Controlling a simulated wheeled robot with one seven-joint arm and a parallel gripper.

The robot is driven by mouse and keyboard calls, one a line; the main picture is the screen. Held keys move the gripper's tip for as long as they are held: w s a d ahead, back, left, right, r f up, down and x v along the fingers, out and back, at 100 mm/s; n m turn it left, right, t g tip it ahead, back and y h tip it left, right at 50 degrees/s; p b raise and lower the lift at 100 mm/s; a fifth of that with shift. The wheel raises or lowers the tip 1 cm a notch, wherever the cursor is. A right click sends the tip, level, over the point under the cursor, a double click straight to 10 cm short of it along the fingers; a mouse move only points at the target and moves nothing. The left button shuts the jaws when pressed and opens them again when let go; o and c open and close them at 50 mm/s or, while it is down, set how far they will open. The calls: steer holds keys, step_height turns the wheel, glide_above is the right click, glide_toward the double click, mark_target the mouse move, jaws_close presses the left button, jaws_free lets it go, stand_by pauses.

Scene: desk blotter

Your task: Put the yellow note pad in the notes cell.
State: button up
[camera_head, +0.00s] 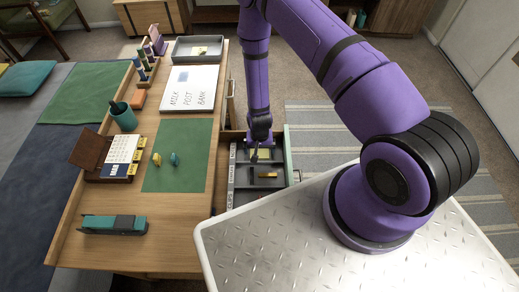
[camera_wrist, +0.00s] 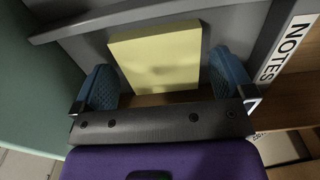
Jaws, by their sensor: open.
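The yellow note pad (camera_wrist: 157,60) shows in the wrist view on the grey drawer organiser, in a cell beside the label reading NOTES (camera_wrist: 287,47). In the head view the pad (camera_head: 264,154) is in the far part of the open drawer (camera_head: 287,150), partly hidden by my gripper. My gripper (camera_wrist: 163,82) is open, with one blue fingertip on each side of the pad. Gaps show between the fingertips and the pad. In the head view my gripper (camera_head: 260,143) points down over the drawer.
Grey dividers (camera_wrist: 130,15) edge the cell. A small tan item (camera_head: 267,175) lies in a nearer cell. On the desk left of the drawer are a green blotter (camera_head: 190,140), a whiteboard (camera_head: 190,88), a calendar (camera_head: 123,150), a teal cup (camera_head: 124,120) and a stapler (camera_head: 113,224).

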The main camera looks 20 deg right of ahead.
step_height(320, 180, up, 12)
steer(key=shift+f, duration=0.15)
stand_by(0.3)
step_height(320, 180, up, 33)
steer(key=n+t, duration=0.2)
glide_above(260, 151)
steer(key=w+d, duration=0.2)
steer(key=s+d+r+n+t, duration=0.1)
steer(key=s+d+r, duration=0.1)
steer(key=s+r, duration=0.9)
steer(key=s+d+r+n+t, duration=0.1)
steer(key=s+d+r+t, duration=0.1)
steer(key=s+r, duration=0.8)
steer(key=shift+s+d+r+n, duration=0.35)
steer(key=shift+s+d, duration=0.1)
steer(key=shift+s, duration=0.8)
steer(key=shift+d, duration=0.1)
